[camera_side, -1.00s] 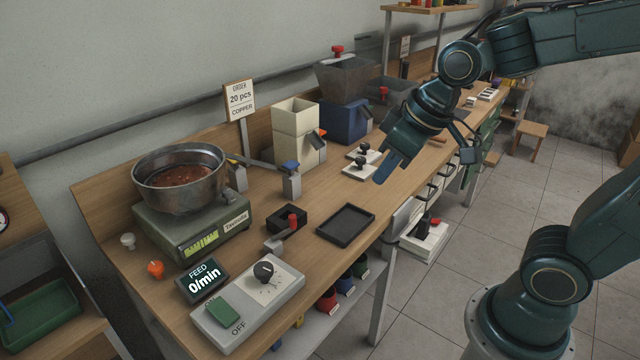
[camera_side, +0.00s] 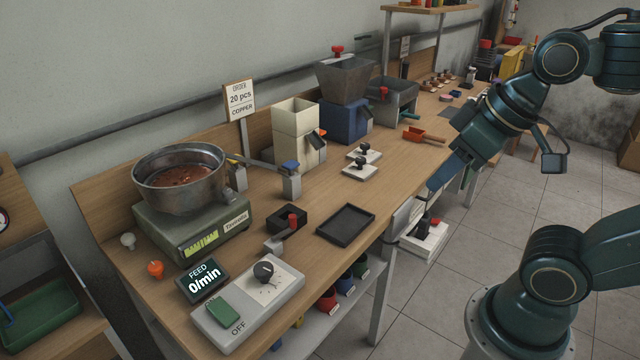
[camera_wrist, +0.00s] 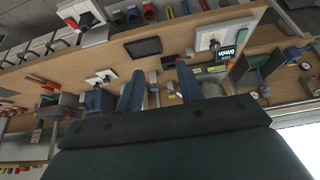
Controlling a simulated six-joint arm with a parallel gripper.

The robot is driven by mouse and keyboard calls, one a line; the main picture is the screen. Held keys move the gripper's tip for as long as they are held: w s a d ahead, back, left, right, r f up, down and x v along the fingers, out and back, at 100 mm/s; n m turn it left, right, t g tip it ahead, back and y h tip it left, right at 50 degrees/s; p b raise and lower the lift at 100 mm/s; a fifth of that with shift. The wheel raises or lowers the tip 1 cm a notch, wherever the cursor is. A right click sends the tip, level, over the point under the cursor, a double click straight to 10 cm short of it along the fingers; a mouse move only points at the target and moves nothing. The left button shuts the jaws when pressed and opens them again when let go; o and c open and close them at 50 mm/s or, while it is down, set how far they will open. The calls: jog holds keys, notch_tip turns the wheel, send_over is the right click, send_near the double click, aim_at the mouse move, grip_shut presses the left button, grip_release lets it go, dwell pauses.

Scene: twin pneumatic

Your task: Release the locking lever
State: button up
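A small grey lever part (camera_side: 274,245) with a red knob (camera_side: 293,218) stands on the bench in front of a small black box; I cannot tell if this is the locking lever. Another red-and-black handle (camera_side: 427,222) sits on a white unit below the bench's front edge. My gripper (camera_side: 438,184) hangs at the front edge of the bench, to the right of the dark tray and apart from both handles. In the wrist view its two blue fingers (camera_wrist: 160,68) are spread, with nothing seen between them.
The dark tray (camera_side: 346,225), a scale with a metal bowl (camera_side: 180,178), a switch box (camera_side: 248,305) and a feed display (camera_side: 202,280) occupy the bench. Hoppers (camera_side: 345,95) stand at the back. A red scoop (camera_side: 425,136) lies farther right.

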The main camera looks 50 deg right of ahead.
jog(key=w+r+g, duration=0.1)
jog(key=w+r, duration=0.1)
jog(key=w, duration=0.5)
jog(key=n+g, duration=0.3)
jog(key=g, duration=0.2)
send_over(293, 216)
notch_tip(293, 216, down, 8)
jog(key=shift+f, duration=0.15)
notch_tip(293, 216, down, 14)
jog(key=shift+s+r, duration=0.1)
jog(key=shift+c, duration=0.3)
grip_shut()
